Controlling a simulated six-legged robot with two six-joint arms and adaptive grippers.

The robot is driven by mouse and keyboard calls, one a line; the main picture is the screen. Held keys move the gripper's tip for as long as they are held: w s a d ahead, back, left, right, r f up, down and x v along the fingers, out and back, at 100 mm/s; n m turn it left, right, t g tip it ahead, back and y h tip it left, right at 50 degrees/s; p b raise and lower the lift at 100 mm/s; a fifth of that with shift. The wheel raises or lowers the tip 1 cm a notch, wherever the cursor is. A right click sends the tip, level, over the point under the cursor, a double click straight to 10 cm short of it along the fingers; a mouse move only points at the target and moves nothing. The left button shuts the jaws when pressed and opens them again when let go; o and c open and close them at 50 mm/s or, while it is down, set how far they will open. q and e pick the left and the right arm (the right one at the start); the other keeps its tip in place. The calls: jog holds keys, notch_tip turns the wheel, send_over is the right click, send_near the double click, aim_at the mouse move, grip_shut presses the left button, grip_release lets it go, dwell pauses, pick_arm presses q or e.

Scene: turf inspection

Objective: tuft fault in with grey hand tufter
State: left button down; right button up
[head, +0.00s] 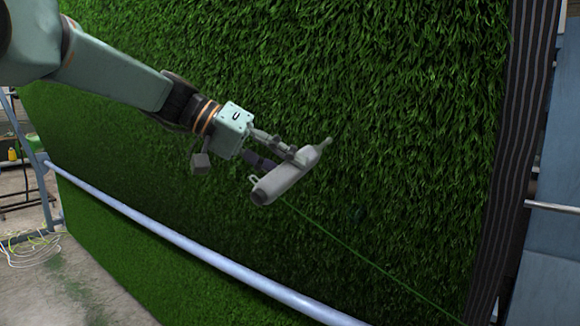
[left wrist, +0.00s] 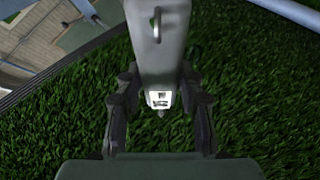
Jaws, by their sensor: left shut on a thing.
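The grey hand tufter (head: 288,178) is in my left gripper (head: 280,155), in front of the green turf (head: 400,110). Its narrow nose points up and right in the head view. A green yarn runs from the tufter down to the lower right across the turf. In the left wrist view the tufter (left wrist: 160,50) lies between the two fingers of my left gripper (left wrist: 160,105), with a small loop on its body. I cannot make out a fault in the turf, nor tell whether the nose touches the pile. My right gripper is in neither view.
A pale metal rail (head: 200,250) runs slantwise across the lower turf. A dark ribbed strip (head: 520,130) borders the turf at right, with blue panels (head: 555,170) beyond. A coiled cable (head: 30,247) lies on the floor at left.

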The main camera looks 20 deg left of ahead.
aim_at(262, 180)
pick_arm(q)
jog(key=shift+s+a+f+b, duration=0.25)
jog(key=shift+s+b, duration=0.1)
jog(key=shift+s, duration=0.25)
jog(key=shift+s+a+f+b, duration=0.1)
jog(key=shift+s+a+b, duration=0.1)
jog(key=shift+s+b, duration=0.25)
jog(key=shift+s+a+f+b, duration=0.2)
jog(key=shift+s+b, duration=0.2)
jog(key=shift+s, duration=0.25)
jog(key=shift+s+a+f+b, duration=0.2)
jog(key=shift+s+b, duration=0.15)
jog(key=shift+s, duration=0.25)
jog(key=shift+s+a, duration=0.15)
jog(key=shift+s, duration=0.4)
jog(key=shift+w, duration=0.2)
